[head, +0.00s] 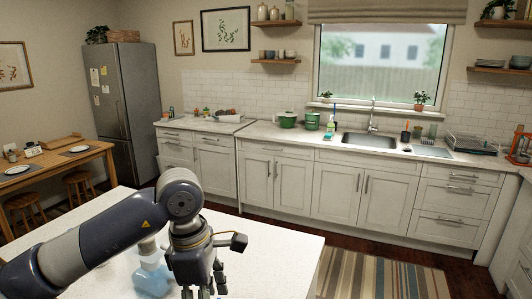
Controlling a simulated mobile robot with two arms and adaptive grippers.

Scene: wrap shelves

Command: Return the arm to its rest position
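My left arm comes in from the left and bends down over the white island counter (270,262). My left gripper (204,289) points down at the bottom edge of the head view. Its fingers look spread apart with nothing seen between them, though the lowest part is near the picture's edge. A translucent light-blue bottle (152,279) stands on the counter just left of the gripper, partly hidden by my arm. My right gripper is not in view.
The counter right of the gripper is clear. A striped rug (375,276) lies on the floor beyond it. A back counter with a sink (368,142) and green pots (287,120) runs along the wall. A fridge (125,105) and a wooden table (50,162) stand at left.

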